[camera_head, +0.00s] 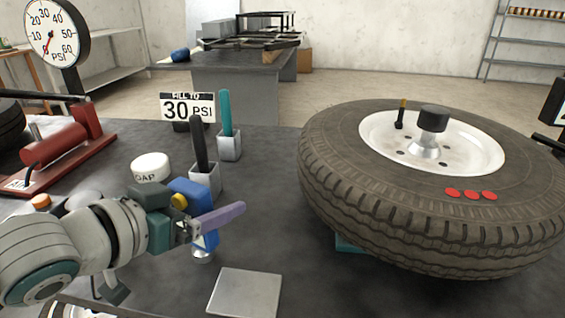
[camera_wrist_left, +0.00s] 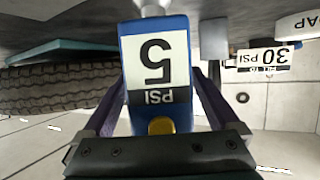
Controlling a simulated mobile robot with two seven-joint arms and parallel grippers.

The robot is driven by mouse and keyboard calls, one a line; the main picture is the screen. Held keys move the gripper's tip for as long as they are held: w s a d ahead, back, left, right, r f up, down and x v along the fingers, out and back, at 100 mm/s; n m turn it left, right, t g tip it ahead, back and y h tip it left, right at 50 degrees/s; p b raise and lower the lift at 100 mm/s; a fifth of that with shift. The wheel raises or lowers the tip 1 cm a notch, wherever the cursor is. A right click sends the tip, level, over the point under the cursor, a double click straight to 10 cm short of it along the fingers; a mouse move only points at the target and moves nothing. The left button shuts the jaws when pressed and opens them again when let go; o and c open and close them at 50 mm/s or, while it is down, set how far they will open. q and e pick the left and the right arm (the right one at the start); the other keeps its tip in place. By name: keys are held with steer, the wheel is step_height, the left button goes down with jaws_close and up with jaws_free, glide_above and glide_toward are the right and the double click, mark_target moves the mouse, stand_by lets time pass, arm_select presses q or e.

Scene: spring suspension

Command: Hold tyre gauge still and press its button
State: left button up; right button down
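The tyre gauge is a blue block (camera_head: 208,240) with a yellow button (camera_head: 179,201) and a metal end at its bottom. In the left wrist view the gauge (camera_wrist_left: 128,45) appears upside down, its white display reading 5 PSI, with the yellow button (camera_wrist_left: 162,126) near the gripper's palm. My left gripper (camera_head: 217,216) has purple fingers along both sides of the gauge and looks shut on it. The button is uncovered. I cannot tell whether the gauge's metal end touches the table. My right gripper is not in view.
A large tyre (camera_head: 400,220) lies flat at right. A white SOAP tub (camera_head: 150,167), two grey holders with upright handles (camera_head: 205,182), a 30 PSI sign (camera_head: 187,108) and a red pump (camera_head: 60,145) stand nearby. A flat grey plate (camera_head: 245,292) lies in front.

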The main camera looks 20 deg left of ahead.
arm_select(q)
jaws_close()
stand_by(1.1)
stand_by(2.8)
